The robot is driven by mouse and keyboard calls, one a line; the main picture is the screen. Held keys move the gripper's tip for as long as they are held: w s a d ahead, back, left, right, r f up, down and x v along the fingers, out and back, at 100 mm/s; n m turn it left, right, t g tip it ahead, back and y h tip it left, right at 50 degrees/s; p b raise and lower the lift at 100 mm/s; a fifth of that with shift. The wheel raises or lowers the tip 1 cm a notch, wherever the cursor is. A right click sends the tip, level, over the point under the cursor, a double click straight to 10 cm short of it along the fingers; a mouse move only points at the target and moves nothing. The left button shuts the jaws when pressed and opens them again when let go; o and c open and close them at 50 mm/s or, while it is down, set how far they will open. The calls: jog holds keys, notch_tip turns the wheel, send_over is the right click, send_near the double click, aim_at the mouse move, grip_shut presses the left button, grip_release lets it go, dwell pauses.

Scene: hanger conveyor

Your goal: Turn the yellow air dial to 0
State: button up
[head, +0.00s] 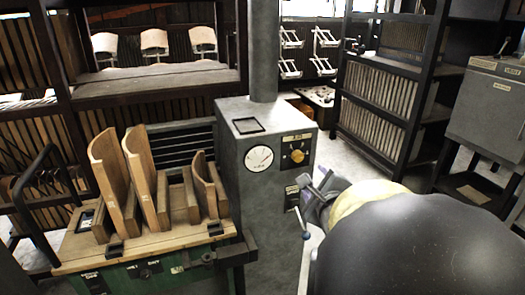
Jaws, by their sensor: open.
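The yellow air dial (297,155) is a small round knob on a dark plate, on the front of a grey metal cabinet (237,180). Its pointer setting is too small to read. A round white gauge (259,158) sits just left of it on the same cabinet. My gripper (306,196) is below and slightly right of the dial in the picture, apart from it. It is open, and nothing shows between its fingers. My arm hides part of the cabinet's lower right side.
A wooden-topped green bench (150,250) with curved wooden boards (110,172) is at the left. A grey pipe (263,50) rises from the cabinet. Dark shelving (385,110) stands at the back right.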

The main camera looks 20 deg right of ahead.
jog(key=shift+w, duration=0.15)
jog(key=p, duration=0.8)
send_near(298, 158)
jog(key=b+x, duration=0.1)
jog(key=x, duration=0.7)
jog(key=shift+w+d+b, duration=0.1)
jog(key=shift+w+b, duration=0.1)
jog(key=shift+b, duration=0.1)
jog(key=c, duration=1)
jog(key=shift+o, duration=0.2)
